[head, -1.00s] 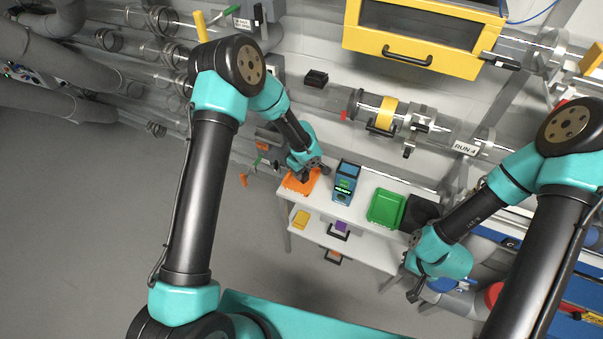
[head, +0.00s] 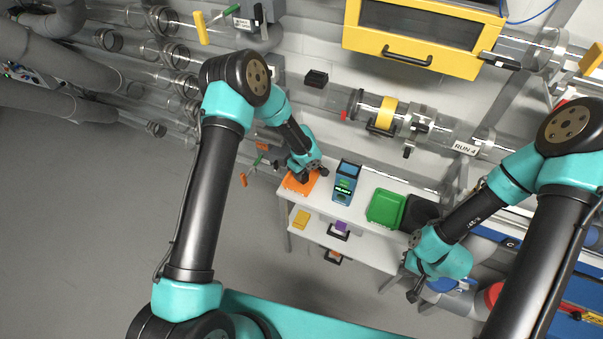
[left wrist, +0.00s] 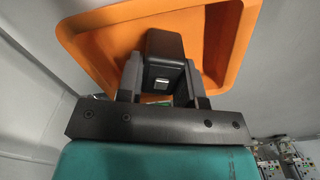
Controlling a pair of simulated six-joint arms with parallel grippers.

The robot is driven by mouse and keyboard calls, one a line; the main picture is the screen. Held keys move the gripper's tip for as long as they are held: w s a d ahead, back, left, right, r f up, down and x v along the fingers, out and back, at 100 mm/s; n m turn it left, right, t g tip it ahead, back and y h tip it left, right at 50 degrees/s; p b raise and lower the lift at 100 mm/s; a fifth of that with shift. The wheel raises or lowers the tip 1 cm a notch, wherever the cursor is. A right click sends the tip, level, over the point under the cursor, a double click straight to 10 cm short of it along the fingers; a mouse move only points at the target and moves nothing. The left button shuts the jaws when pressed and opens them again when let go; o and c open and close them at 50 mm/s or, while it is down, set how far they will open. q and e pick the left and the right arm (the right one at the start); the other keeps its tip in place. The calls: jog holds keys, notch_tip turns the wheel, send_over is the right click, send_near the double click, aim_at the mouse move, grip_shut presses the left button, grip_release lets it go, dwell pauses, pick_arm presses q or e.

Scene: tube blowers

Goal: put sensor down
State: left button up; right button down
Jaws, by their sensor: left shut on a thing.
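In the left wrist view my left gripper (left wrist: 163,80) is shut on a dark block-shaped sensor (left wrist: 165,45). The sensor is over or inside the orange tray (left wrist: 95,42); I cannot tell whether it touches the tray's floor. In the head view my left gripper (head: 312,174) is at the orange tray (head: 290,186) on the left end of the white cart, and hides the sensor. My right gripper (head: 413,293) hangs by the cart's right end, its fingers too small to read.
A blue device with a lit green screen (head: 345,181) stands right of the orange tray. A green tray (head: 385,207) and a black tray (head: 421,209) lie further right on the white cart (head: 364,187). Clear pipes run along the wall behind.

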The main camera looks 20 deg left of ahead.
pick_arm(q)
jog(key=shift+f, duration=0.1)
jog(key=o, duration=0.9)
notch_tip(320, 180, up, 12)
jog(key=shift+r, duration=0.2)
jog(key=shift+f, duration=0.1)
dwell(0.5)
